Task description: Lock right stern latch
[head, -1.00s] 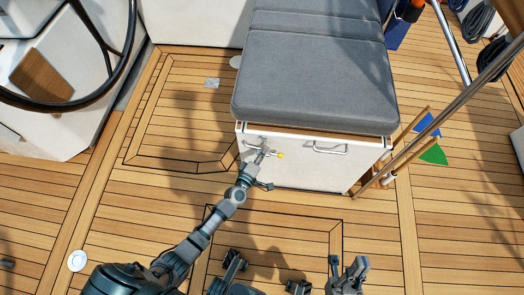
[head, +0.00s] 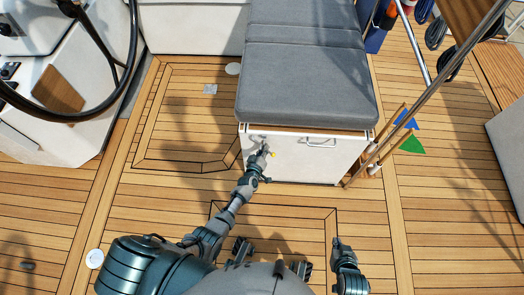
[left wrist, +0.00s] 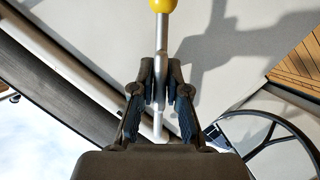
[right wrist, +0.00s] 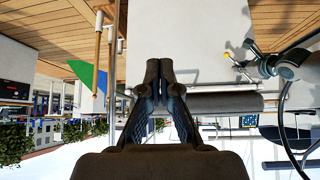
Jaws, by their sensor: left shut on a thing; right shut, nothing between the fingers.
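The latch is a thin metal lever with a yellow knob (head: 274,155), at the upper left of the white locker front (head: 300,162) under the grey cushion. My left gripper (head: 264,149) is at this lever. In the left wrist view, my left gripper (left wrist: 161,85) is shut on the metal rod (left wrist: 162,40) of the lever, with the yellow knob (left wrist: 163,5) beyond the fingertips. My right gripper (head: 338,243) is low in the head view, away from the locker front. In the right wrist view, its fingertips (right wrist: 158,68) are together and empty. The lever's pivot is hidden.
A metal handle (head: 319,143) sits on the locker front to the right. A blue flag (head: 406,118) and a green flag (head: 412,144) on wooden sticks stand at the locker's right side. A steering wheel (head: 130,60) is at the left. Deck in front is clear.

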